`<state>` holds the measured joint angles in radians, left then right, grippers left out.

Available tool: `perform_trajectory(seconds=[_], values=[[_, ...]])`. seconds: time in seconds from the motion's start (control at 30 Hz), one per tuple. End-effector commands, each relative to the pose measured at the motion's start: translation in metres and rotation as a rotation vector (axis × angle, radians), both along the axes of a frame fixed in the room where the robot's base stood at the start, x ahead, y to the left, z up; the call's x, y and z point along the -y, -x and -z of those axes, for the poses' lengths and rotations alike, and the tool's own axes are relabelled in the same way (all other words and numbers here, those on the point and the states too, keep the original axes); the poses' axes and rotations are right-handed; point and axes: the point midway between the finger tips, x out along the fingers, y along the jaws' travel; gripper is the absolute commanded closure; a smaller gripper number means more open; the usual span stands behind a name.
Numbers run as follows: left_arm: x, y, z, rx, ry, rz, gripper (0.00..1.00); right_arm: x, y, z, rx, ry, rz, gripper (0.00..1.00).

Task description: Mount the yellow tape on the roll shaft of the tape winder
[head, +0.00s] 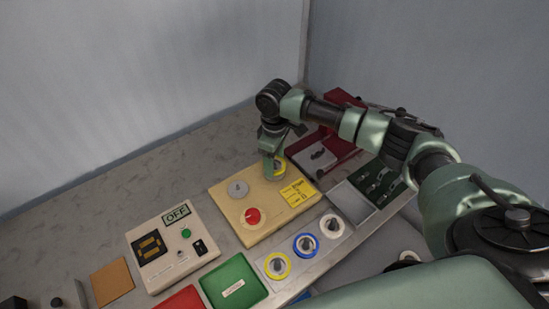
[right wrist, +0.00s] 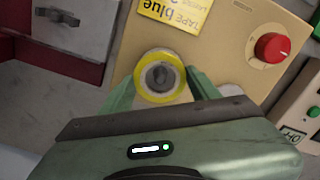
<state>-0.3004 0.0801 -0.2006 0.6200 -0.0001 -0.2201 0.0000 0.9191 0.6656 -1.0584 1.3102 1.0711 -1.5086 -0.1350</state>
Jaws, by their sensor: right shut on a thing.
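A yellow-rimmed tape roll (right wrist: 161,96) with a pale inner ring is between the fingers of my right gripper (right wrist: 160,88), at the far right corner of the tan winder board (right wrist: 240,50). A grey round peg (right wrist: 160,75) shows in the roll's centre; I cannot tell how far down the roll sits around it. In the head view my right gripper (head: 273,167) comes down over that corner and partly hides the roll (head: 281,167). Another yellow-rimmed roll (head: 277,278) lies in the front tray. My left gripper is not in view.
The board carries a grey disc (head: 238,188), a red knob (head: 253,216) and a yellow label (head: 303,194). Blue (head: 306,256) and white (head: 341,229) rolls share the tray (head: 312,270). A control box (head: 160,270) stands left; a red bin (head: 345,150) stands behind right.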

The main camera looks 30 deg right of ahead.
Motion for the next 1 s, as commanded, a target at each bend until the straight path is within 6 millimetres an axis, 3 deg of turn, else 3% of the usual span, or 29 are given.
perform_trajectory(seconds=[0.77, 0.8, 0.87, 1.0], values=[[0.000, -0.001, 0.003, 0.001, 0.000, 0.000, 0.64, 0.000, 0.000, 0.016, -0.001, -0.001, 0.001, 0.78], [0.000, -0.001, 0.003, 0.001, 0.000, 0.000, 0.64, 0.000, 0.000, 0.016, -0.001, -0.001, 0.001, 0.31], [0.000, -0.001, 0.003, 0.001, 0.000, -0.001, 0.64, 0.000, 0.000, 0.016, -0.001, -0.001, 0.000, 0.14], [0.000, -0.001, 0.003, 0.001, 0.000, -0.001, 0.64, 0.000, 0.000, 0.016, -0.001, -0.001, 0.000, 0.13]])
